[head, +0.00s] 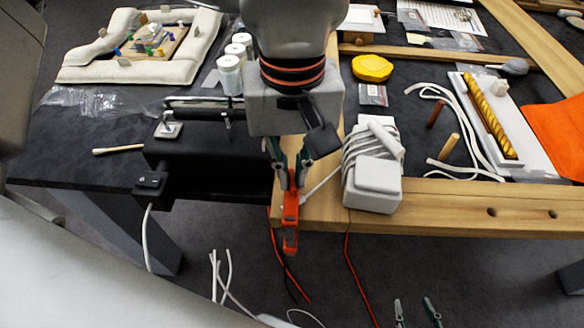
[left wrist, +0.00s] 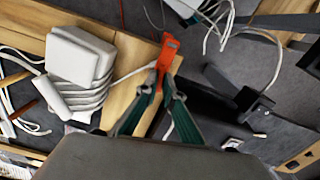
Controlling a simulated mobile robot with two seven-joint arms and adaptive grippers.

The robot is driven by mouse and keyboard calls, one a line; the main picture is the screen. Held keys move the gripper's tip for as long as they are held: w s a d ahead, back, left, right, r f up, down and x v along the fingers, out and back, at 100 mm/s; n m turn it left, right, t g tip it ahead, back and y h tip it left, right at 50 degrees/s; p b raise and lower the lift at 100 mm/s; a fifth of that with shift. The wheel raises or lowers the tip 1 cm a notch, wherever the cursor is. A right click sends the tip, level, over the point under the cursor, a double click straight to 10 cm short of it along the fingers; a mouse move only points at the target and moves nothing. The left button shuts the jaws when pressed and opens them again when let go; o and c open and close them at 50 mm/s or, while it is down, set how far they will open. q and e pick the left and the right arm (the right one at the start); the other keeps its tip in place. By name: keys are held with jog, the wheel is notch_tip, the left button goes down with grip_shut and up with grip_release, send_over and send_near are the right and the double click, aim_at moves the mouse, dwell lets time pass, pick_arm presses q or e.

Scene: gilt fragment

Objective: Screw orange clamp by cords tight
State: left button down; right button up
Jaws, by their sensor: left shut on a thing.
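The orange clamp (head: 290,215) hangs upright at the left end of the wooden frame, near the table's front edge. My left gripper (head: 289,182) is shut on its upper part. In the left wrist view the clamp (left wrist: 169,47) shows between the fingertips of my left gripper (left wrist: 162,92), against the end of the wood. Whether its jaws bite on the wood is hard to tell. Red and black cords (head: 288,266) hang just below the clamp. My right gripper (head: 416,308) shows only its fingertips at the bottom edge; they are apart with nothing between them.
A white block wrapped in white cord (head: 373,185) stands on the wooden beam (head: 450,205) just right of the clamp. A black box (head: 205,155) lies to the left. White cords (head: 222,275) hang at the front. The floor before the beam is mostly open.

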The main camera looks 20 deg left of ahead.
aim_at(293, 178)
pick_arm(q)
jog(key=shift+w+r+m, duration=0.1)
jog(key=shift+r+m, duration=0.05)
jog(key=shift+m, duration=0.65)
jog(key=c, duration=2.2)
grip_release()
notch_tip(293, 178, up, 12)
jog(key=shift+f, duration=0.1)
